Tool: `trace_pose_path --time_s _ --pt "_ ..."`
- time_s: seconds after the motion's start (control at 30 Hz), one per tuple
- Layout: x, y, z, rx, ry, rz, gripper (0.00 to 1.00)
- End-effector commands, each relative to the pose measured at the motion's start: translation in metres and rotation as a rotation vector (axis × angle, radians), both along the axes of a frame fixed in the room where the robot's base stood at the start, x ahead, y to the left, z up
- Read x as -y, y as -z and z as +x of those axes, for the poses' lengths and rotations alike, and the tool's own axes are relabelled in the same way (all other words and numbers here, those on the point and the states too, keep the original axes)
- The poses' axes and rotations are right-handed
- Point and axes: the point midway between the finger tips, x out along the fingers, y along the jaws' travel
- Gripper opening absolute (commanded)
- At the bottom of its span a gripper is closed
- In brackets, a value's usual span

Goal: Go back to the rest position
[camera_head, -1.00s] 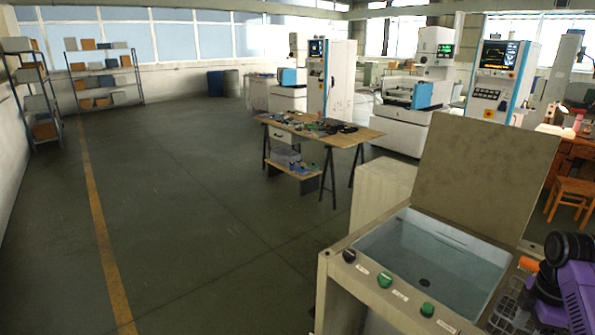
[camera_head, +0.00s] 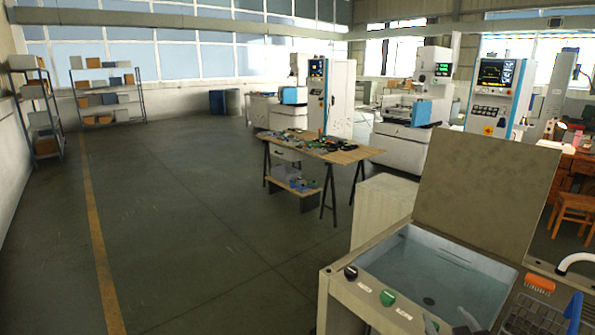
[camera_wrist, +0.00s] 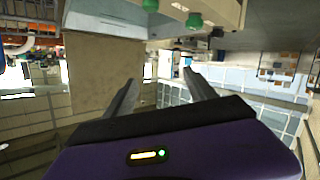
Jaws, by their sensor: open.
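My gripper (camera_wrist: 162,88) shows in the wrist view with its two grey fingers spread apart and nothing between them. The purple wrist body fills the bottom of that view. In the head view, grey finger-like shapes (camera_head: 466,319) show at the bottom edge, over the front of the open washing tank (camera_head: 388,247); they look like my fingertips. The rest of my arm is hidden below the picture. The wrist view looks upside down, with the tank's raised lid (camera_wrist: 100,75) left of the fingers.
The tank's front panel carries black and green knobs (camera_head: 388,298). An orange brush (camera_head: 540,284) and a wire basket (camera_head: 527,315) are at the right. A workbench (camera_head: 345,155) with tools stands behind. Open floor (camera_head: 190,230) lies to the left.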

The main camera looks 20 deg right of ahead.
Motion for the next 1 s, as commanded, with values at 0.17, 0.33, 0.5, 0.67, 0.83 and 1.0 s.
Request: trace_pose_path --time_s 0.17,0.33,0.5,0.67,0.83,1.0 --pt "-0.068 0.008 -0.042 0.156 0.004 0.082 0.65" --pt "-0.122 0.006 -0.092 0.267 -0.010 0.142 0.65" --pt "-0.167 -0.001 -0.147 0.337 -0.045 0.189 0.65" --pt "-0.203 -0.008 -0.199 0.359 -0.099 0.220 0.65" --pt "-0.234 -0.015 -0.252 0.328 -0.174 0.239 0.65" --pt "-0.257 -0.008 -0.301 0.218 -0.264 0.241 0.65"
